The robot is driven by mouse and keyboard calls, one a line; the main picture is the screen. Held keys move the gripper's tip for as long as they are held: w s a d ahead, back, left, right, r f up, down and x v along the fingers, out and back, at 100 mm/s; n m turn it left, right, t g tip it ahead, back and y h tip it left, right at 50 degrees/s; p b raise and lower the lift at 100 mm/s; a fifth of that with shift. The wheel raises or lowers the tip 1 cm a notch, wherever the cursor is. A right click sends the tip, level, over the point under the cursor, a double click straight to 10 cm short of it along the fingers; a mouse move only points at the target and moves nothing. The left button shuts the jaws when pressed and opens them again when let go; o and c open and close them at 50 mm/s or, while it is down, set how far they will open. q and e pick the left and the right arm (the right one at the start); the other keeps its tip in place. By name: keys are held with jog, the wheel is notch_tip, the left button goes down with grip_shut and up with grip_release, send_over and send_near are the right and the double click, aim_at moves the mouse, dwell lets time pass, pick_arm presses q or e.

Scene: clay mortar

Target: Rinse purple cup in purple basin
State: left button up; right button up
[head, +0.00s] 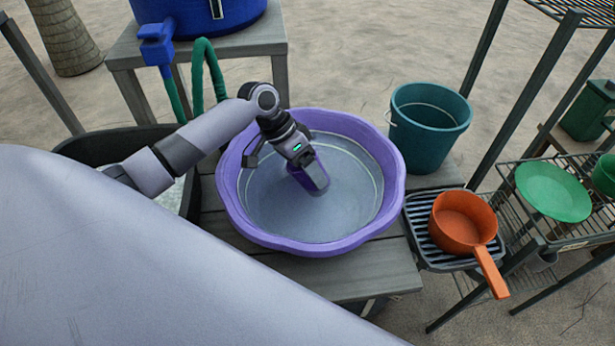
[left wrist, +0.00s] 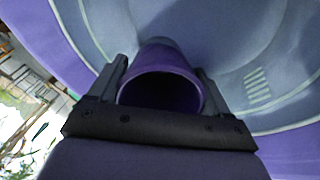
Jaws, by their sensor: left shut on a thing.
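The purple basin (head: 393,165) stands on a grey wooden bench and appears to hold water. It also fills the back of the left wrist view (left wrist: 285,150). My left gripper (head: 307,168) reaches down inside the basin's rim. It is shut on the purple cup (head: 318,178), which is tilted over the middle of the basin. In the left wrist view the cup (left wrist: 160,88) sits between the two fingers (left wrist: 163,85), its dark mouth facing the camera. I cannot tell whether the cup touches the water. My right gripper is not in view.
A teal bucket (head: 428,140) stands behind the basin at right. An orange pan (head: 462,225) lies on a black ribbed rack (head: 422,245), its handle pointing forward. A wire shelf holds a green plate (head: 553,191). A blue tank (head: 200,15) with a tap stands behind left.

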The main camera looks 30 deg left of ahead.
pick_arm(q)
notch_tip(320, 180, up, 13)
dwell(0.9)
dwell(1.0)
